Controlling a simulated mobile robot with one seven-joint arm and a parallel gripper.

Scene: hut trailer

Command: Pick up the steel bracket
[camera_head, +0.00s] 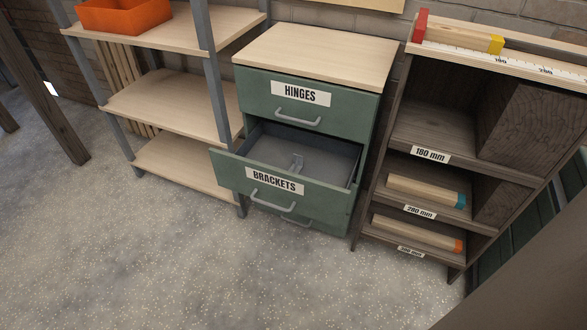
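The steel bracket (297,163) is a small grey piece lying on the floor of the open drawer labelled BRACKETS (230,166). It sits near the middle of the drawer, behind the drawer front. The drawer is in a green cabinet (340,118) with a pale wood top. The closed drawer above it is labelled HINGES (262,92). My gripper is not in view.
A shelf rack (165,100) with an orange bin (124,16) stands left of the cabinet. A dark wooden rack (400,180) with labelled wood pieces stands to the right. The speckled floor (180,260) in front is clear. A brown surface fills the lower right corner.

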